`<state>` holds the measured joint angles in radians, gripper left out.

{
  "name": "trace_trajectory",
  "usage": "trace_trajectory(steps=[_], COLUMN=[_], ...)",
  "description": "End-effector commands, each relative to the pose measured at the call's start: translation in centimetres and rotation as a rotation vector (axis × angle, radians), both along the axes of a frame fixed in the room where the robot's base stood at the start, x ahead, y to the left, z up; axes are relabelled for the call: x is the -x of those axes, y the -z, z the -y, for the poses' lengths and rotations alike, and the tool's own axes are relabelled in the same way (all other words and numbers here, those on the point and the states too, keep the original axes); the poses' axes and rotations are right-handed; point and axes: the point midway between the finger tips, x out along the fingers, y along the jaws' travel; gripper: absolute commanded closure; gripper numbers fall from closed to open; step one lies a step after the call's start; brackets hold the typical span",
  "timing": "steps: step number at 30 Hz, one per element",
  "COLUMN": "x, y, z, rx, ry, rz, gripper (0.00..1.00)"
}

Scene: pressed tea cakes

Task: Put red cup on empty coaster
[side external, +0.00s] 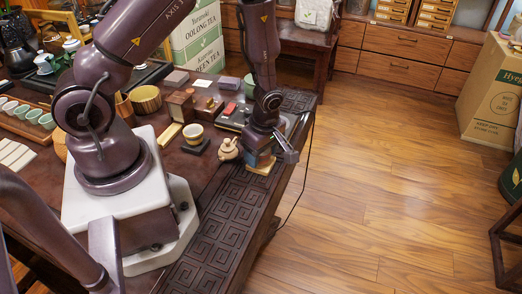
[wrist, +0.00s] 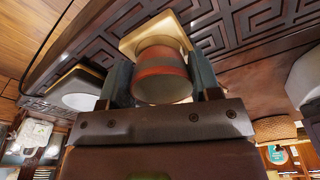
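The red cup (wrist: 160,72) is between the two fingers of my gripper (wrist: 162,82) in the wrist view. A finger lies against each side of it, and the gripper looks shut on it. A tan square coaster (wrist: 150,28) is right at the cup's far end; I cannot tell whether they touch. In the side view, my gripper (side external: 262,157) is low over the patterned runner near the table's right edge. The tan coaster (side external: 261,169) shows just below it, and the red cup is mostly hidden behind the fingers.
A small clay teapot (side external: 229,150) stands close to the left of my gripper. A pale banded cup (side external: 193,133) sits on a dark coaster (side external: 196,147) further left. Small boxes stand behind. The runner (side external: 222,226) is clear toward the front.

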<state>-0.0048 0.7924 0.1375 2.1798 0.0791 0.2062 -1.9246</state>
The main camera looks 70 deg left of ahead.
Motion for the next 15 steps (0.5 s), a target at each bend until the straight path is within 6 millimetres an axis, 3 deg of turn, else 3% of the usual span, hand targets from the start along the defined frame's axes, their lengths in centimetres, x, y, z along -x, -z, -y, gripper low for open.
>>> trace_trajectory(steps=[1,2,11,15], x=[0.0,0.0,0.0,-0.1], y=[0.0,0.0,-0.1,-1.3], z=[0.0,0.0,0.0,0.1], rx=[0.0,0.0,0.0,-0.002], ry=[0.0,0.0,0.0,0.0], rz=[-0.001,-0.001,0.0,0.001], gripper=[0.3,0.23,0.22,0.22])
